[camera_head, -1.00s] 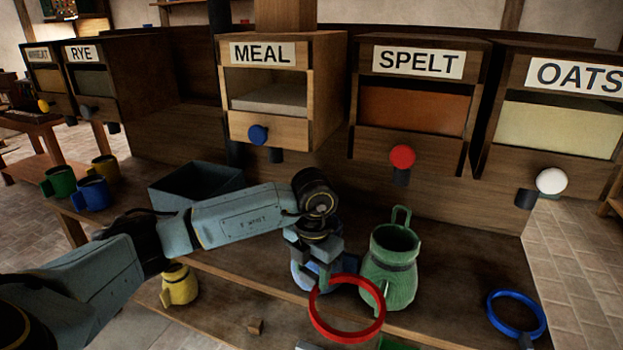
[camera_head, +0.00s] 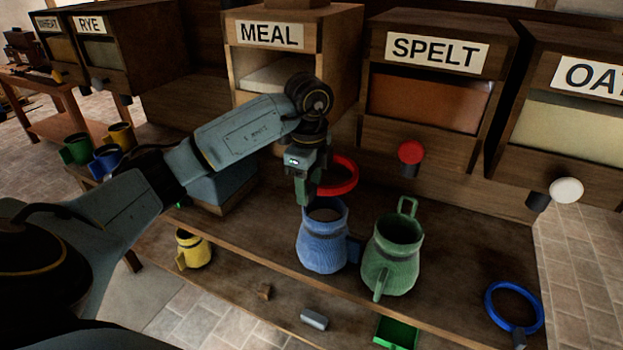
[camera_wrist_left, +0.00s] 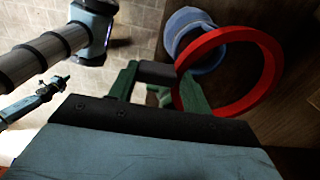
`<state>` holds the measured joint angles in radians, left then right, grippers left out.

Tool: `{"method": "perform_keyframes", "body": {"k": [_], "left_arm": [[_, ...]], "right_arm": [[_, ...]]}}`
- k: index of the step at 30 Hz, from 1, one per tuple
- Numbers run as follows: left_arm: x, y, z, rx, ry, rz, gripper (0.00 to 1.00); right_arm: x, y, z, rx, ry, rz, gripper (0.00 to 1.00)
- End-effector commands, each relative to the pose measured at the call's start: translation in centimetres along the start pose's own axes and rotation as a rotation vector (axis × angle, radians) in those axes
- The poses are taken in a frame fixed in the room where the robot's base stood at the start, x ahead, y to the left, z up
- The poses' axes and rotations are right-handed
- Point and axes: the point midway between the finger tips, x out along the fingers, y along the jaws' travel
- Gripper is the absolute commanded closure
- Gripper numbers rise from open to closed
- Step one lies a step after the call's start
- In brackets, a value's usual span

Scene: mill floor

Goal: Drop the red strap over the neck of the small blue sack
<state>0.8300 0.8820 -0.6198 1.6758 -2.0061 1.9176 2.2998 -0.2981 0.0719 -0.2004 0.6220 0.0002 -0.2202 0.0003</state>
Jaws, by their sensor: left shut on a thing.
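The red strap (camera_head: 343,176) is a stiff ring, held by my left gripper (camera_head: 304,200) by one side. In the head view the ring sticks out to the right of and behind the fingers, above the bench. The small blue sack (camera_head: 322,240) stands upright on the bench below, its open neck just under the fingertips. In the left wrist view the ring (camera_wrist_left: 272,75) extends right of the fingers (camera_wrist_left: 165,95), and the blue sack (camera_wrist_left: 190,40) shows beyond, partly hidden by the ring. The ring is not around the neck.
A green sack (camera_head: 392,255) stands close to the right of the blue one. Hoppers with knobs, like the red knob (camera_head: 411,152), line the back.

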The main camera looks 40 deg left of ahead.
Motion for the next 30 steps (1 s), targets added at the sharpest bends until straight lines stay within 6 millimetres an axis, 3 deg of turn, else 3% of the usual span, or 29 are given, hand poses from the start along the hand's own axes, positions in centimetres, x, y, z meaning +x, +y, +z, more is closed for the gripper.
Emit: {"method": "perform_keyframes", "body": {"k": [24, 30], "left_arm": [[4.1, 0.1, 0.0, 0.004, 0.0, 0.0, 0.81], [3.9, 0.0, 0.0, 0.003, 0.0, 0.0, 0.81]], "right_arm": [[3.6, 0.7, 0.8, -0.004, -0.006, 0.009, 1.0], [3.4, 0.7, 0.8, -0.004, -0.007, 0.009, 1.0]]}}
